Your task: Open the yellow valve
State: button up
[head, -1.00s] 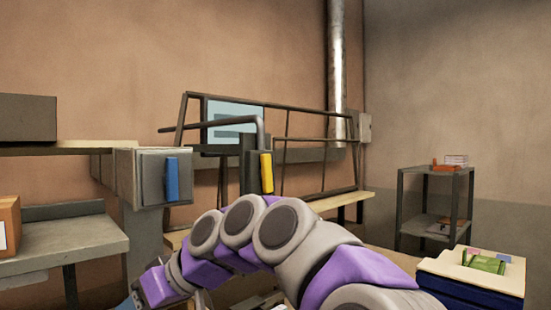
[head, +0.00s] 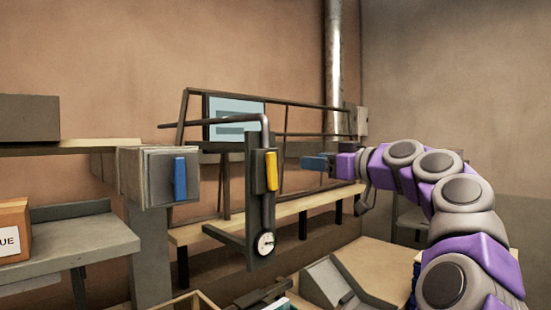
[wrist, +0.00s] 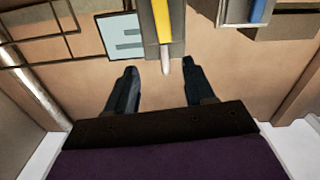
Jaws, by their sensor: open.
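The yellow valve handle (head: 271,171) hangs upright on a dark grey post with a bent pipe and a round gauge below, left of centre in the head view. In the wrist view the yellow handle (wrist: 163,20) is at the top, with a pale stub below it. My gripper (head: 304,162) is just right of the handle at about its height, pointing left. The stub's tip shows between the fingertips; I see no contact with the handle.
A grey box with a blue handle (head: 180,180) stands left of the valve. A round gauge (head: 265,243) is on the valve's post. A dark metal frame and a screen (head: 236,112) stand behind, above a wooden bench (head: 310,203). A cardboard box (head: 14,228) is at far left.

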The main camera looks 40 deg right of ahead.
aim_at(275, 158)
jog(key=w, duration=0.4)
jog(key=w+a+p, duration=0.1)
jog(key=w, duration=0.4)
jog(key=w+p, duration=0.1)
jog(key=w, duration=0.4)
jog(key=shift+w+a, duration=0.1)
jog(key=shift+a, duration=0.05)
jog(key=shift+w+a+p, duration=0.3)
jog(key=shift+w+a, duration=0.05)
jog(key=shift+w, duration=0.4)
jog(key=shift+c, duration=0.3)
jog(key=c, duration=0.9)
jog(key=shift+r, duration=0.1)
